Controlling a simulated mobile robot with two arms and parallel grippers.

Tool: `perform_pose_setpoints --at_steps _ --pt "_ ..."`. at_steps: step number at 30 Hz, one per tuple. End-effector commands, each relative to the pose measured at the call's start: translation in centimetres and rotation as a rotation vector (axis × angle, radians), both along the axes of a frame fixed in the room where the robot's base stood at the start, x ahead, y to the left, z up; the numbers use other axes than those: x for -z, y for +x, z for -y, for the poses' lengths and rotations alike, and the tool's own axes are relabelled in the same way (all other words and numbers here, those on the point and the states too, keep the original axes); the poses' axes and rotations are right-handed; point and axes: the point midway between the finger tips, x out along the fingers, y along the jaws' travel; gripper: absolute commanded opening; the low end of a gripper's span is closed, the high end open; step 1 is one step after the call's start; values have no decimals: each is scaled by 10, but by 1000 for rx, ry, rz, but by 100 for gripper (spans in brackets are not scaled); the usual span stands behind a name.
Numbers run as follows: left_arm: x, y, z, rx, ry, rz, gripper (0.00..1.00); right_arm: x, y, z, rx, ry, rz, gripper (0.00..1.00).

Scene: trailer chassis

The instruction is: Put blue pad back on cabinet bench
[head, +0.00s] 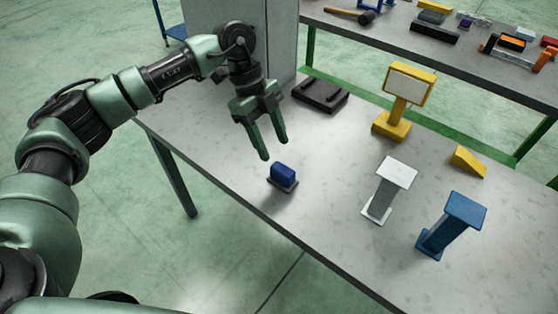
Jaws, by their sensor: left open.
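A small blue pad (283,173) sits with a dark base under it near the front left edge of the grey bench (330,230). A tall grey cabinet (285,45) stands at this bench's far left end. My left gripper (275,150) points down with its two fingers apart, just above and behind the blue pad in the picture. Nothing shows between the fingers, and a gap to the pad seems to remain. My right gripper is not in view.
A white stand (397,172), a blue stand (464,212), a yellow stand (409,84), a yellow wedge (468,162) and a black tray-like piece (320,95) stand on the bench. A second bench (390,38) with tools lies behind. The bench middle is clear.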

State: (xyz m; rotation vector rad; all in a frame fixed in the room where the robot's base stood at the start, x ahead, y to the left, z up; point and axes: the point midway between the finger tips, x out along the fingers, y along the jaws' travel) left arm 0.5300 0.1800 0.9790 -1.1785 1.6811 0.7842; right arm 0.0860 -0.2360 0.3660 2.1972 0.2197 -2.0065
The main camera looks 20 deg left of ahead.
Motion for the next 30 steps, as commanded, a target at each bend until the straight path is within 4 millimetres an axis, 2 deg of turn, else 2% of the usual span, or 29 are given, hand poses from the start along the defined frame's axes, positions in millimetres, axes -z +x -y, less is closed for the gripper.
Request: perform_pose_setpoints --at_steps 3,9,30 --pt "-17 3 -7 -1 -1 2 51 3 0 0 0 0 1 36" --pt "-31 4 -12 0 0 0 51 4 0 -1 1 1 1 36" --pt "-31 4 -12 0 0 -1 51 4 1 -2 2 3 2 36"
